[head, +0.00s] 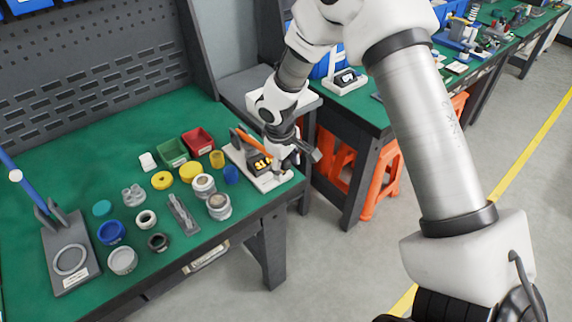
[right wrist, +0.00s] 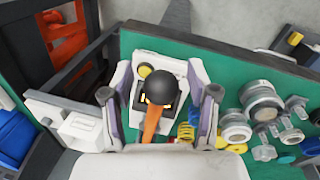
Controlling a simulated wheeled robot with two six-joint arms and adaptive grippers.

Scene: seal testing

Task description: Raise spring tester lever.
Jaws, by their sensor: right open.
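The spring tester (head: 270,180) is a light-based device with yellow parts at the right end of the green bench. Its orange lever (head: 248,143) slants across the top and is partly hidden by my gripper. In the right wrist view the orange lever (right wrist: 152,124) ends in a black ball knob (right wrist: 161,87). My right gripper (head: 295,160) is open at the tester. In the right wrist view, its two fingers (right wrist: 160,78) stand on either side of the knob, with gaps showing. My left gripper is not in view.
A red bin (head: 198,141) and a green bin (head: 173,152) stand behind the tester's left side. Several rings, caps and cylinders lie left of it. A grey fixture (head: 70,260) with a blue lever stands far left. The bench's front edge is close to the tester.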

